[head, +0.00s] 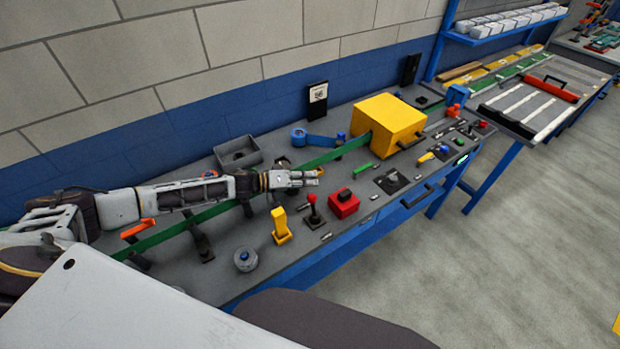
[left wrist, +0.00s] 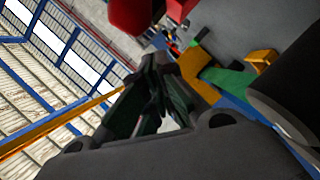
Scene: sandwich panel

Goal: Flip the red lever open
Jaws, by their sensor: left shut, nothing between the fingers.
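A red-knobbed lever (head: 311,198) stands upright on a dark base on the grey bench, between a yellow upright handle and a red box. My left gripper (head: 318,177) is shut and empty, with its fingertips just behind and above the lever's knob in the head view. I cannot tell whether they touch it. In the left wrist view the closed fingers (left wrist: 162,80) point toward the bench. A large red rounded shape (left wrist: 130,16) is near their tips; I cannot tell for certain that it is the knob. My right gripper is not in view.
Close around are the yellow handle (head: 281,228), red box (head: 343,204) and round grey part (head: 246,259). A large yellow box (head: 388,122) stands over the green strip (head: 315,161). An orange-red handle (head: 137,228) lies near my left arm. Free floor (head: 490,270) is at right.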

